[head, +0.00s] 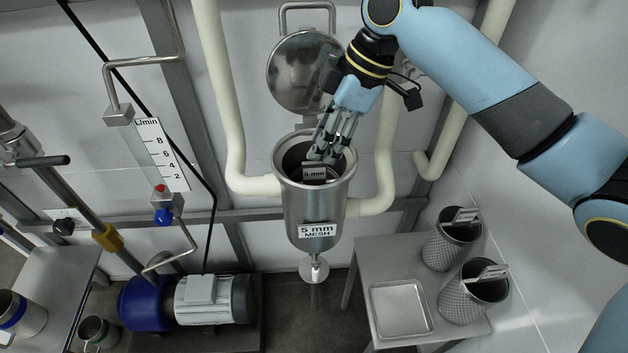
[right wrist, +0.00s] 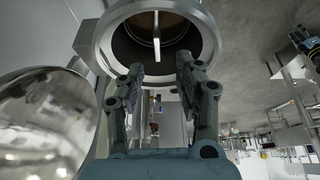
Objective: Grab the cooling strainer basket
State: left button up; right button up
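The strainer basket sits inside an upright steel strainer housing (head: 312,212) labelled "5 mm MESH". Its handle with a "5 mm" tag (head: 314,173) shows inside the open mouth; most of the basket is hidden by the walls. In the right wrist view, the handle (right wrist: 156,38) shows edge-on as a thin upright strip across the round opening. My right gripper (head: 322,154) reaches down at the mouth, just above the tag. In the right wrist view, its fingers (right wrist: 160,73) are spread apart with nothing between them, and the handle lies beyond the fingertips. My left gripper is not in view.
The round steel lid (head: 304,72) stands open behind the housing. Cream pipes (head: 226,110) flank it on both sides. At the lower right, a table (head: 375,262) bears two mesh baskets (head: 447,247) with tags and an empty square tray (head: 402,308). A blue-and-grey pump (head: 190,299) stands lower left.

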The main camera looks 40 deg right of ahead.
aim_at(315, 162)
jog(key=x, duration=0.4)
jog(key=d+x, duration=0.1)
jog(key=x, duration=0.1)
jog(key=shift+a+f, duration=0.1)
jog(key=shift+f, duration=0.2)
grip_shut()
